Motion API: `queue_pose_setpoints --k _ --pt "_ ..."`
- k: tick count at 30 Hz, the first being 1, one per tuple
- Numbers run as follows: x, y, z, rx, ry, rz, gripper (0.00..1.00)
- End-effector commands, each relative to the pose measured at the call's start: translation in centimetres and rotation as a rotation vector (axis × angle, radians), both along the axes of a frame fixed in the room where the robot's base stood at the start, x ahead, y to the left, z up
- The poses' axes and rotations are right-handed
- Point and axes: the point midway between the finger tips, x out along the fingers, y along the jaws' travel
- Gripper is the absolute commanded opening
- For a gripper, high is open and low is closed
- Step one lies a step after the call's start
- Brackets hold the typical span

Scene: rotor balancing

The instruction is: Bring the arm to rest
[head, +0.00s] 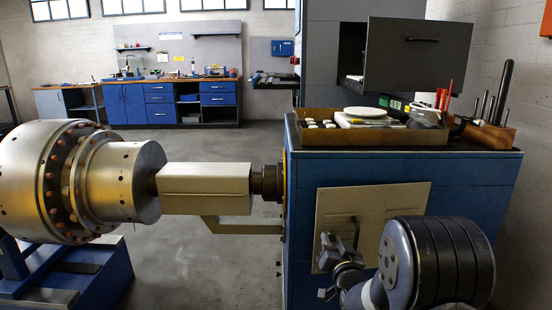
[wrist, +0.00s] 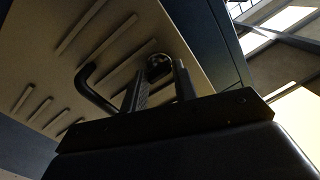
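My arm (head: 435,265) is folded low at the lower right of the head view, in front of the blue cabinet (head: 480,185). My gripper (wrist: 160,78) shows in the wrist view with its two fingers apart and a visible gap between them. Nothing is seen held. Beyond the fingertips is the cabinet's beige slotted panel (wrist: 120,45); it also shows in the head view (head: 400,200). Contact with either cannot be told.
A metal rotor (head: 45,180) with a ring of reddish bolts stands at left, joined by a beige-covered shaft (head: 205,180) to the cabinet. A wooden tray (head: 370,137) and upright tools lie on the cabinet top. A blue workbench (head: 180,103) is far behind, with open floor before it.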

Motion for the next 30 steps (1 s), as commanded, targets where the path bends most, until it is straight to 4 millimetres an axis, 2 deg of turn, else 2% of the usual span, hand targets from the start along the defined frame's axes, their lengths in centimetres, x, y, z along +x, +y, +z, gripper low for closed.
queue_pose_setpoints --k 9,15,30 --pt "-0.03 0.09 0.19 -0.225 -0.020 0.001 0.27" --pt "-0.05 0.11 0.09 -0.314 -0.029 0.000 0.27" --pt "-0.08 0.14 -0.05 -0.342 -0.032 0.000 0.27"
